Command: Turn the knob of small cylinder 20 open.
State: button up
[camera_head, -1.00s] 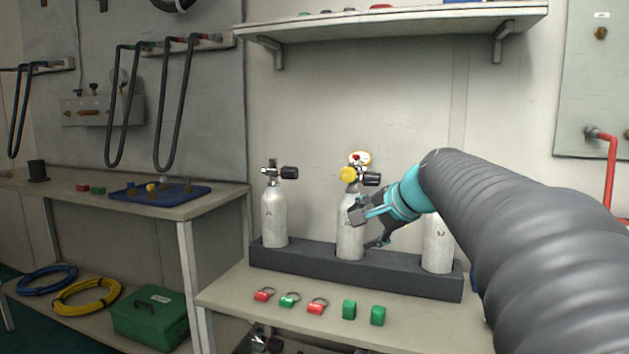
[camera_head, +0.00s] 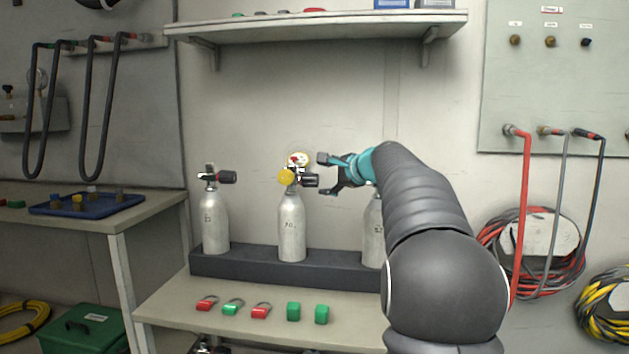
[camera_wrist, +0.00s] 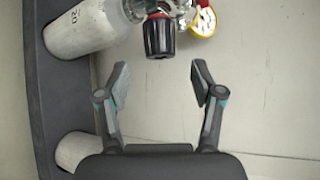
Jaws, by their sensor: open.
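Small cylinder 20 (camera_head: 291,226) is the silver middle bottle, upright in the dark rack; its number 20 reads on its body in the wrist view (camera_wrist: 84,32). Its black knob (camera_head: 311,181) sticks out to the right of the valve, and also shows in the wrist view (camera_wrist: 160,37). A yellow-rimmed gauge (camera_wrist: 203,22) sits by the valve. My gripper (camera_head: 324,174) is open and empty, just right of the knob and roughly level with it. In the wrist view my fingers (camera_wrist: 159,72) are spread, with the knob just beyond their tips, apart from them.
Similar cylinders stand left (camera_head: 214,222) and right (camera_head: 373,232) in the dark rack (camera_head: 240,266); my arm partly hides the right one. Red and green tags and green blocks (camera_head: 293,311) lie on the bench in front. A shelf (camera_head: 320,22) hangs above.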

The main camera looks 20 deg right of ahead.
aim_at(318, 180)
jog(key=x, duration=0.6)
jog(key=shift+w+p, duration=0.25)
jog(key=shift+p, duration=0.15)
jog(key=shift+f, duration=0.1)
jog(key=c, duration=1.2)
